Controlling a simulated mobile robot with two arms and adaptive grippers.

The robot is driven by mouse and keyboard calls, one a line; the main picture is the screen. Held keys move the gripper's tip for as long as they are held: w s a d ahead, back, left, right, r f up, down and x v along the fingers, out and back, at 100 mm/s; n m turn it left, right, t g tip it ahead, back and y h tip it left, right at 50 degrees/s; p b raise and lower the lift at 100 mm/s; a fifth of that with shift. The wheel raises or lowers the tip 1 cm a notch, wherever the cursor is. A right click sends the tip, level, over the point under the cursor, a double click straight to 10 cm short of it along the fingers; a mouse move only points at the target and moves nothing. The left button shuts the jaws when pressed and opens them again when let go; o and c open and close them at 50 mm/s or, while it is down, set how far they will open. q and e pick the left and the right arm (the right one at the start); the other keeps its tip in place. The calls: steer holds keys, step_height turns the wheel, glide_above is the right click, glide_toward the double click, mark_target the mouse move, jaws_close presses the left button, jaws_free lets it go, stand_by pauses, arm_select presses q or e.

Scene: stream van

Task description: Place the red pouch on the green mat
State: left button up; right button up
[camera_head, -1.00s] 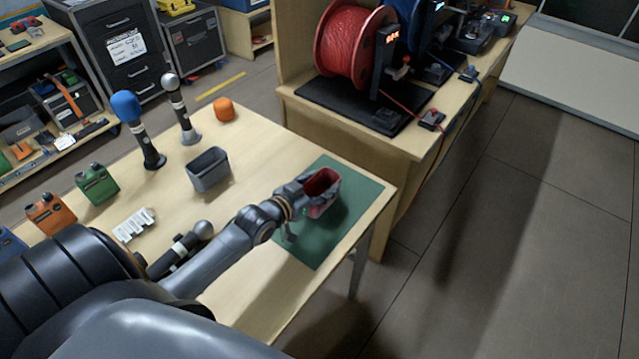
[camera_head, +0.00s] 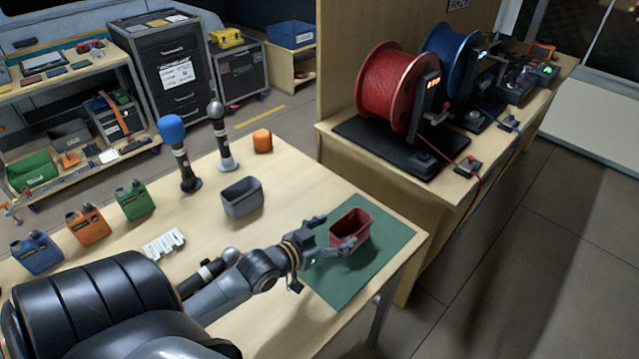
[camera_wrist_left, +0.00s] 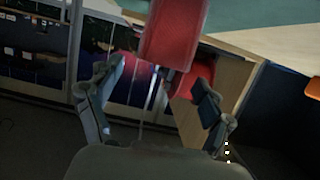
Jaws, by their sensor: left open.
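The red pouch (camera_head: 351,231), an open-topped box shape, stands upright on the green mat (camera_head: 379,261) at the table's right end. My left gripper (camera_head: 334,236) is open just left of the pouch, with its fingers apart at the pouch's near left side. In the left wrist view the red pouch (camera_wrist_left: 172,35) is at the top, beyond the gap between the open fingers of my left gripper (camera_wrist_left: 165,90). Part of the green mat (camera_wrist_left: 262,15) shows behind it. I cannot tell whether a finger still touches the pouch. My right gripper is not in view.
A grey open pouch (camera_head: 242,198) stands on the table left of the mat. Blue-topped (camera_head: 180,155) and silver-topped (camera_head: 222,137) microphones, an orange item (camera_head: 262,141) and several coloured canisters (camera_head: 134,199) stand farther left. A bench with a red spool (camera_head: 397,85) is behind.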

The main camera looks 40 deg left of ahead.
arm_select(q)
steer(key=v, duration=0.6)
stand_by(0.6)
